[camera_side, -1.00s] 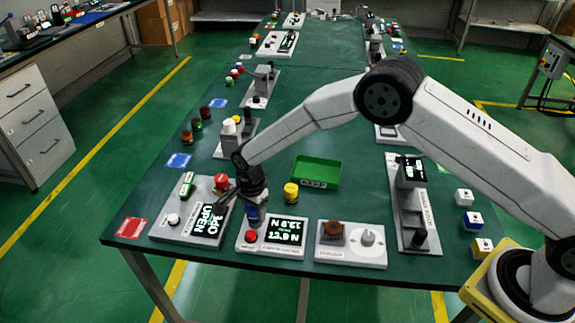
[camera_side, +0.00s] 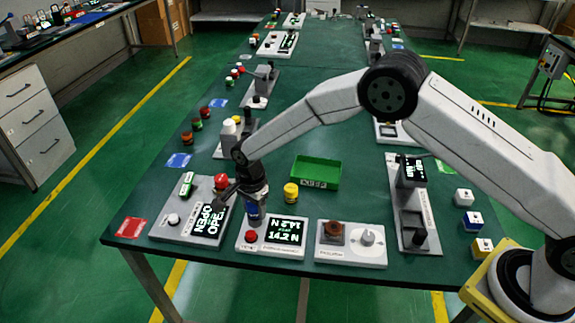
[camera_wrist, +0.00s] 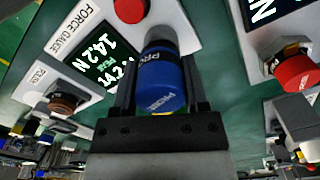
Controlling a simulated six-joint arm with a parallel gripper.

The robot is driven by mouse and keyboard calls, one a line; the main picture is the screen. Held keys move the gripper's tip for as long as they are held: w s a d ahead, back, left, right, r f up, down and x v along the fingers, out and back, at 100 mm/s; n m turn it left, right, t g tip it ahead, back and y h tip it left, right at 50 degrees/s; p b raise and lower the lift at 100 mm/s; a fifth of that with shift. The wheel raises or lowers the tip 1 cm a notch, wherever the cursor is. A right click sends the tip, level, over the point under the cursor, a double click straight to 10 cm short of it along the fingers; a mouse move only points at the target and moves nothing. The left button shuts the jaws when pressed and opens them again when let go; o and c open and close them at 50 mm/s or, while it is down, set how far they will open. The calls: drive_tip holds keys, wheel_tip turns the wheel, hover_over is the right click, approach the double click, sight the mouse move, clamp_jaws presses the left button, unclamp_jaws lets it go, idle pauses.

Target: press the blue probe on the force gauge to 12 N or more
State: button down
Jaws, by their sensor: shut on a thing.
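My gripper (camera_side: 252,196) is shut on the blue probe (camera_side: 253,213) and holds it upright at the back left of the force gauge (camera_side: 272,251). In the wrist view the probe (camera_wrist: 161,88) sits between my two fingers, lined up with a grey round pad on the gauge. It looks pressed on that pad, though the contact itself is partly hidden. The gauge's display (camera_side: 286,231) reads 14.2 N; in the wrist view the display (camera_wrist: 95,58) shows 14.2 N with a peak line beneath it.
A red button (camera_side: 250,236) sits on the gauge beside the display. A panel with a lit display (camera_side: 209,220) and a red knob stands close on the left. A box with a brown knob (camera_side: 333,230) is on the right. A yellow cylinder (camera_side: 291,191) and green tray (camera_side: 316,172) stand behind.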

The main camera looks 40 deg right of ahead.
drive_tip(key=shift+w+r, duration=0.1)
drive_tip(key=shift+r, duration=2.8)
drive_tip(key=shift+d, duration=0.1)
drive_tip(key=shift+d+r+n, duration=0.25)
drive_tip(key=shift+d+n, duration=0.15)
drive_tip(key=shift+d, duration=0.15)
drive_tip(key=s+d+r+n, duration=0.2)
drive_tip(key=s+d+n, duration=0.4)
drive_tip(key=d, duration=0.3)
drive_tip(key=s+d+r+n, duration=0.3)
drive_tip(key=s+d+n, duration=0.4)
drive_tip(key=d, duration=0.2)
drive_tip(key=shift+r+n, duration=0.35)
drive_tip(key=shift+n, duration=0.05)
